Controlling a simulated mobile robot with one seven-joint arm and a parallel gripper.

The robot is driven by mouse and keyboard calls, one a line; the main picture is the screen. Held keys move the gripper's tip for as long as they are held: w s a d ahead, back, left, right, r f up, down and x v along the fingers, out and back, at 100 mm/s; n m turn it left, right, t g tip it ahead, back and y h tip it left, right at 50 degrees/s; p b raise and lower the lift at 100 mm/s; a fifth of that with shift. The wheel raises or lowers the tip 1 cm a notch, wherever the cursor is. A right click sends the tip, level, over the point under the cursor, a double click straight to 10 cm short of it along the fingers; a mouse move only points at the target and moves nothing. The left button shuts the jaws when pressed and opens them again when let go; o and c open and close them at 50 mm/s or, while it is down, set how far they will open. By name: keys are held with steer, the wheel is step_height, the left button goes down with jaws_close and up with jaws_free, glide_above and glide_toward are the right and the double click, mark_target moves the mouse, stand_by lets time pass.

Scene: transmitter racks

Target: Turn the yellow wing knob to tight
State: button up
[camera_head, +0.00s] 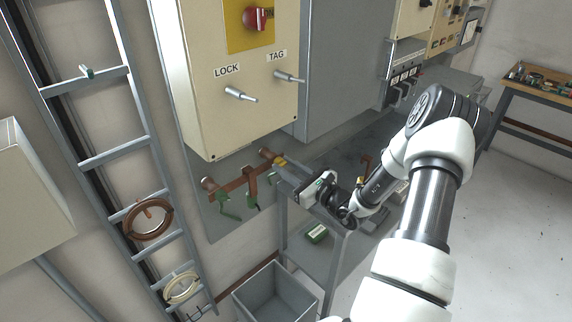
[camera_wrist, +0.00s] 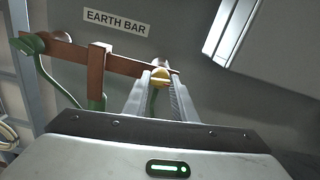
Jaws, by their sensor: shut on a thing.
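The yellow wing knob (camera_wrist: 160,76) sits on the right part of the copper earth bar (camera_wrist: 72,52) in the wrist view, under an "EARTH BAR" label (camera_wrist: 116,22). My gripper (camera_wrist: 161,82) reaches straight at it, with one finger on each side, and is shut on it. The fingers cover part of the knob. I cannot tell how tight it is.
Green cables (camera_head: 229,206) hang from the bar's left part. A beige cabinet (camera_head: 212,110) with LOCK and TAG pegs is above. A grey cart (camera_head: 334,246) and an open bin (camera_head: 275,294) stand below. A ladder rack (camera_head: 118,153) is at left.

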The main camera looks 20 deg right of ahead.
steer(key=m+p, duration=0.1)
steer(key=m, duration=0.2)
steer(key=shift+r+m, duration=0.1)
steer(key=shift+m, duration=0.3)
steer(key=shift+m+p, duration=1)
steer(key=shift+m, duration=0.8)
steer(key=o, duration=1)
steer(key=shift+s, duration=0.1)
steer(key=v, duration=1.7)
steer(key=shift+s+d+b, duration=0.1)
steer(key=shift+s+b, duration=0.05)
steer(key=shift+b, duration=0.25)
